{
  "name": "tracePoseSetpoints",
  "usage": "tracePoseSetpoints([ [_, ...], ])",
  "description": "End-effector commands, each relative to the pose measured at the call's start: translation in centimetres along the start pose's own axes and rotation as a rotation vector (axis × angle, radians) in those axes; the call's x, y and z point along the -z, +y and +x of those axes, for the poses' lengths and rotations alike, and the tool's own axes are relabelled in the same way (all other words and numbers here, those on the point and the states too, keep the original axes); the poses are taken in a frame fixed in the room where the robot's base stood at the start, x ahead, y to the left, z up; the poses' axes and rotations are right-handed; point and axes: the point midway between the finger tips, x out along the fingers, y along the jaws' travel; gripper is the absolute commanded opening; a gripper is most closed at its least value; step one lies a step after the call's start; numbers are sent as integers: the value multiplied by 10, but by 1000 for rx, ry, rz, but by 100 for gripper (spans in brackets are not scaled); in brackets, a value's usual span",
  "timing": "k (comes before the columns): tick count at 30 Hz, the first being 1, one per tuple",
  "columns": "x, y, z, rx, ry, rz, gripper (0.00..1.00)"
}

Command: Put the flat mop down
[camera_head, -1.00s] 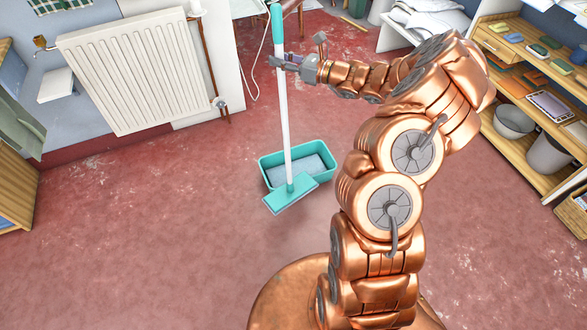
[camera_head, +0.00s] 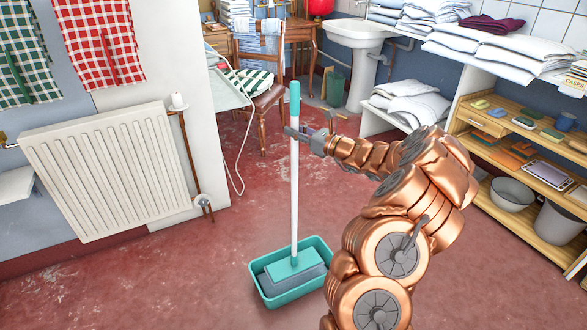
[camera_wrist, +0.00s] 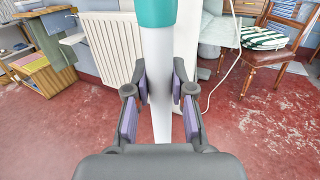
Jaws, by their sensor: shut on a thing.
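The flat mop has a white pole (camera_head: 295,190), a teal grip at the top (camera_head: 294,97) and a flat teal head (camera_head: 292,265). It stands nearly upright. My gripper (camera_head: 298,133) is shut on the pole just below the teal grip; the wrist view shows its pads (camera_wrist: 162,88) on both sides of the white pole (camera_wrist: 159,60). In the head view the mop head overlaps the inside of a teal tub (camera_head: 318,244) on the floor, with grey inside it. I cannot tell whether the head touches the bottom or hangs above it.
A white radiator (camera_head: 110,170) is on the left wall. Shelves (camera_head: 545,185) with bins and folded linen stand at the right. A chair (camera_head: 262,102) and a sink (camera_head: 355,40) are at the back. Red floor (camera_head: 190,275) is clear left of the tub.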

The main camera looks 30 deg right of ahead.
Motion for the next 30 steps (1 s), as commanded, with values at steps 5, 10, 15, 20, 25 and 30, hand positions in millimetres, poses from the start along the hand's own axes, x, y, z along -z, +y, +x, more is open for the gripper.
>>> tracePoseSetpoints([
  [5, 27, 1, -1, -2, -2, 0, 0],
  [10, 35, 2, 0, -4, -3, -1, 0],
  [15, 55, 2, -1, -4, 0, 2, 0],
  [20, 71, 2, -2, -4, -1, 0, 0],
  [25, 70, 2, -1, -4, -2, -2, 0],
  [30, 72, 2, -1, -4, -2, -2, 0],
])
